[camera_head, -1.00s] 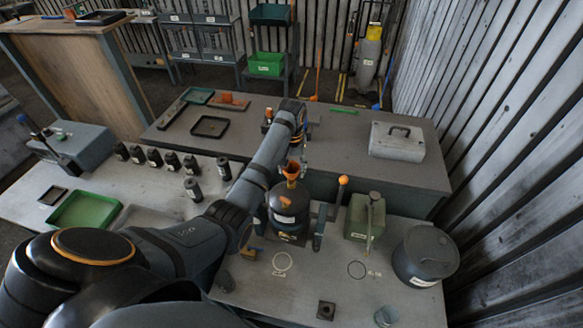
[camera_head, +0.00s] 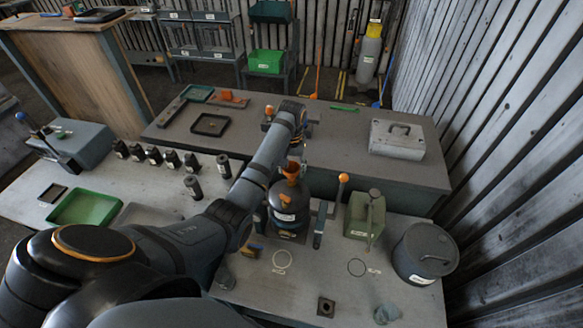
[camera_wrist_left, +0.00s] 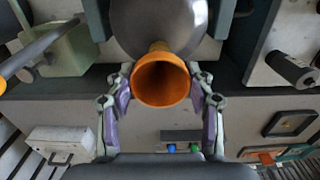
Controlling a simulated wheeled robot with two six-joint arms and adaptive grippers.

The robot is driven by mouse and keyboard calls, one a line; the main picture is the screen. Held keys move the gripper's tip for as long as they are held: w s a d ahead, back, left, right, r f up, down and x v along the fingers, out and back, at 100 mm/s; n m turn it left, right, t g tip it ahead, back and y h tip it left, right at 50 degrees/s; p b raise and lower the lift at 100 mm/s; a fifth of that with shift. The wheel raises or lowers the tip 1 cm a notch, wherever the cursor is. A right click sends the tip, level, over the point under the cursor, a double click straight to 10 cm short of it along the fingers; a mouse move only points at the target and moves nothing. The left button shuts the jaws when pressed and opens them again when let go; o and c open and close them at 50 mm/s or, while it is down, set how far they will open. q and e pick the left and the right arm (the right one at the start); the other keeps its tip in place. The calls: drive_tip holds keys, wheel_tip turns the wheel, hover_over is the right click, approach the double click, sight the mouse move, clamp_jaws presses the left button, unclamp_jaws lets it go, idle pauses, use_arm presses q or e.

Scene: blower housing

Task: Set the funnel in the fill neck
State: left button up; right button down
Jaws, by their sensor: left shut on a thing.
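The orange funnel (camera_head: 291,169) is above the dark rounded vessel (camera_head: 288,208) in the head view. In the left wrist view the funnel (camera_wrist_left: 161,83) shows its wide mouth toward the camera, and its narrow end points at the vessel's grey dome (camera_wrist_left: 165,18). My left gripper (camera_wrist_left: 161,88) is shut on the funnel, with one finger on each side of its rim. The fill neck is hidden behind the funnel, so I cannot tell whether the spout is inside it. My right gripper is in neither view.
An orange-knobbed lever (camera_head: 343,178) stands just right of the vessel. Further right are a green can (camera_head: 362,220) and a grey lidded drum (camera_head: 425,255). Several dark cylinders (camera_head: 153,158) and a green tray (camera_head: 85,208) are at left. A grey case (camera_head: 397,141) sits on the back bench.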

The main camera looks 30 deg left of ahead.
sight(291, 167)
use_arm(q)
drive_tip(key=shift+f, duration=0.2)
drive_tip(key=shift+f, duration=0.3)
drive_tip(key=shift+f, duration=0.1)
idle(0.5)
idle(0.4)
drive_tip(key=o, duration=1.4)
drive_tip(key=shift+c, duration=0.2)
drive_tip(key=shift+r, duration=3.5)
